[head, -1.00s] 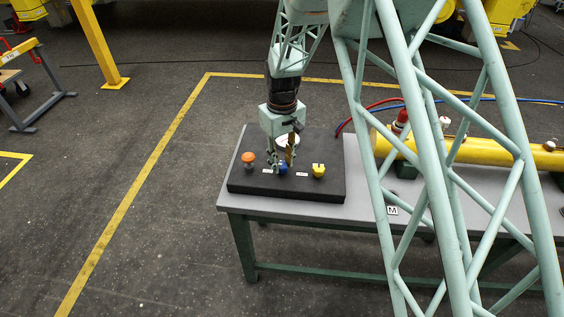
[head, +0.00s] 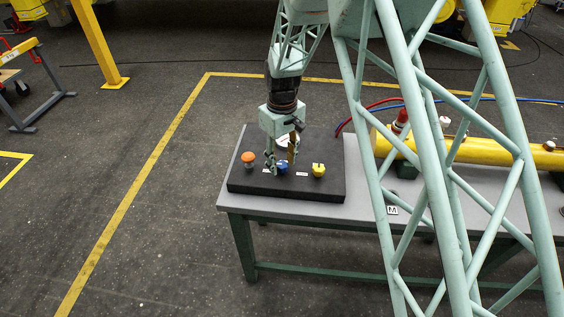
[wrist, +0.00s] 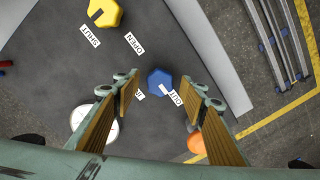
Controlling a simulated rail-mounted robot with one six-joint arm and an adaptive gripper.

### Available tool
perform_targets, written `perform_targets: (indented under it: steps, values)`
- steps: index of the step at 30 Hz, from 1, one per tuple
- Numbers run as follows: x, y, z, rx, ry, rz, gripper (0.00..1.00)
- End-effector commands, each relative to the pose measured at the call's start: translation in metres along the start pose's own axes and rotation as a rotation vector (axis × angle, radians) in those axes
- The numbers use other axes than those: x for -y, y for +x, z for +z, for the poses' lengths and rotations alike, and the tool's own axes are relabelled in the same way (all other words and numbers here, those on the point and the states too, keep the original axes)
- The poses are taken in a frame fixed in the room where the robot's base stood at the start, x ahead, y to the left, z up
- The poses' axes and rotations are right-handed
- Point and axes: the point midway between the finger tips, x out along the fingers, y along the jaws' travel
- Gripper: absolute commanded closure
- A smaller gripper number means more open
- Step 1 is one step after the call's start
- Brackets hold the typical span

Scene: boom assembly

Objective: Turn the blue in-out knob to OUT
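The blue knob (head: 282,168) sits on the dark board (head: 240,180) between an orange knob and a yellow knob. In the wrist view the blue knob (wrist: 157,80) lies just beyond and between my fingertips, with a gap on each side. A light mark at its edge faces the OUT label (wrist: 176,97). Another label (wrist: 139,93), partly hidden by my left finger, is beside it. My gripper (head: 281,164) is open and points down over the knob; it also shows in the wrist view (wrist: 160,88). Fingertip height above the board is hard to tell.
The yellow knob (head: 318,170) with OPEN and SHUT labels is to the right of the blue one. The orange knob (head: 248,158) is to the left. A white round part (wrist: 95,131) shows behind my left finger. A yellow cylinder (head: 470,150) lies farther right on the table.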

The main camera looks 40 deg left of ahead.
Motion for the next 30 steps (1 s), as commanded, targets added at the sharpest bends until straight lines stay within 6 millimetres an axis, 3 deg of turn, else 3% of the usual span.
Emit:
perform_targets:
  steps: [14,20,30]
  values:
    - [0.000,-0.009,-0.001,-0.001,0.000,0.000,0.61]
    - [0.000,-0.027,-0.001,-0.001,0.000,0.001,0.61]
    - [0.000,-0.076,-0.001,-0.002,0.000,0.001,0.61]
